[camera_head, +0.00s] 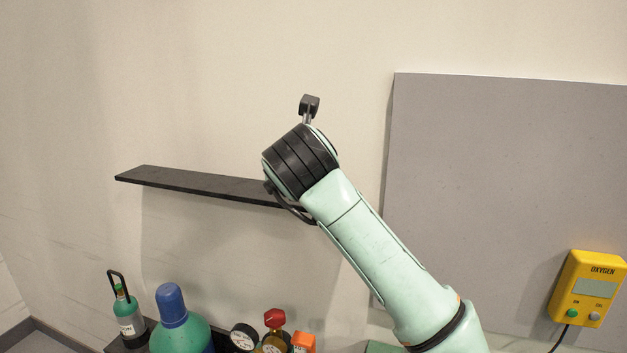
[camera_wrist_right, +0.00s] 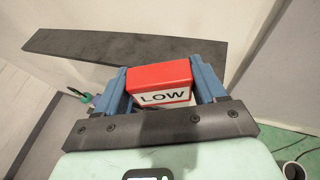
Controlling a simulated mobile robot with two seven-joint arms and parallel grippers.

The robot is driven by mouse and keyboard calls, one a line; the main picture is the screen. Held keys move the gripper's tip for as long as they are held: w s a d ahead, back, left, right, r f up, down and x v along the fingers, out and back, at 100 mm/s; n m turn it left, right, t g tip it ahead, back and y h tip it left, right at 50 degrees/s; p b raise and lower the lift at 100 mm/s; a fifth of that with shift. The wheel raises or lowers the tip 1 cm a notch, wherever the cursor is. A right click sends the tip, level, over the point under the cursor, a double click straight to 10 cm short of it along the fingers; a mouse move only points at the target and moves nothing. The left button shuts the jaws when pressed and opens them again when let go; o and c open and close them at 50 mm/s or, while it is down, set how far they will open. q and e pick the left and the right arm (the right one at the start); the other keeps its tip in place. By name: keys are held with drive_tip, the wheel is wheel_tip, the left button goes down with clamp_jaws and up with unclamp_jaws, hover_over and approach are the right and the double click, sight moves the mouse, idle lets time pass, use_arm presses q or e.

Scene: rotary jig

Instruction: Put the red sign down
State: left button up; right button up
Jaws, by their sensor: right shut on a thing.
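The red sign (camera_wrist_right: 158,75), a red block with a white face reading "LOW", sits between the blue fingers of my right gripper (camera_wrist_right: 161,82) in the right wrist view. The gripper is shut on it. A dark shelf (camera_wrist_right: 100,45) lies just beyond the sign in that view; I cannot tell whether they touch. In the head view my right arm reaches up from the lower right to the right end of the shelf (camera_head: 200,186). The wrist hides the sign and fingers there. My left gripper is not in view.
Below the shelf stand a small green bottle (camera_head: 126,312), a larger green cylinder with a blue cap (camera_head: 180,330) and a gauge with a red knob (camera_head: 275,335). A grey panel (camera_head: 500,180) and yellow oxygen box (camera_head: 590,287) are at right. The shelf's left part is clear.

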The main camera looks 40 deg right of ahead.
drive_tip(key=w+d+p, duration=0.1)
drive_tip(key=w+d, duration=0.1)
drive_tip(key=d, duration=0.2)
drive_tip(key=w+d+f+p, duration=0.1)
drive_tip(key=w+d, duration=0.1)
drive_tip(key=d, duration=0.1)
drive_tip(key=w+d+f+p, duration=0.1)
drive_tip(key=w+d, duration=0.1)
drive_tip(key=d, duration=0.2)
drive_tip(key=shift+w+d, duration=0.3)
drive_tip(key=shift+s+a+f, duration=0.1)
drive_tip(key=shift+s+f, duration=0.3)
drive_tip(key=shift+s, duration=0.05)
drive_tip(key=f, duration=0.3)
drive_tip(key=shift+w+f, duration=0.15)
drive_tip(key=shift+w, duration=0.15)
drive_tip(key=shift+d+f, duration=0.2)
drive_tip(key=shift+f, duration=0.2)
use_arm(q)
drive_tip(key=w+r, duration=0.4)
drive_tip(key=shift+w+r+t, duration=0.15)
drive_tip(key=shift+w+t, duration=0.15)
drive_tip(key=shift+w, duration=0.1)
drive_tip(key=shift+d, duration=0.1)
use_arm(e)
drive_tip(key=shift+f, duration=0.1)
